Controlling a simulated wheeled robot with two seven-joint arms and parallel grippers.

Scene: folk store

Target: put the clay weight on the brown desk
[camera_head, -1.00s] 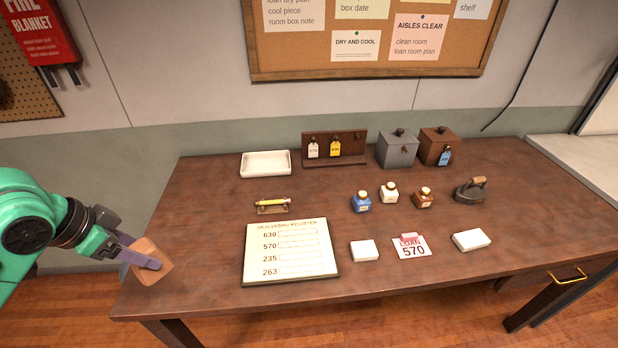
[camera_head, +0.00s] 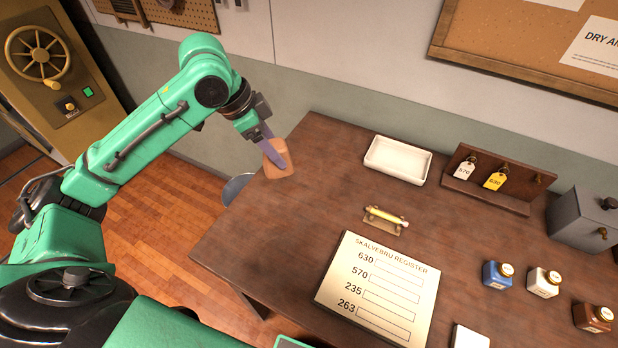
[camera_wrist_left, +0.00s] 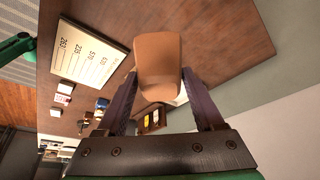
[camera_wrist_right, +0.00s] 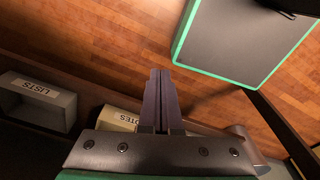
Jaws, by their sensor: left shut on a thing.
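The clay weight (camera_head: 277,160) is an orange-brown block. My left gripper (camera_head: 272,150) is shut on it at the left part of the brown desk (camera_head: 250,222). In the head view the weight overlaps the desk's left back area; whether it touches the top is hard to tell. In the left wrist view the clay weight (camera_wrist_left: 158,62) sits between the fingers (camera_wrist_left: 160,95), with desk surface around it. My right gripper (camera_wrist_right: 160,100) shows only in the right wrist view, fingers together and empty, above the wooden floor.
On the desk are a white tray (camera_head: 397,160), a pencil on a stand (camera_head: 385,217), the register board (camera_head: 378,290), a key rack (camera_head: 495,183), several small bottles (camera_head: 543,282) and a grey box (camera_head: 585,218). The desk's left part is bare.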

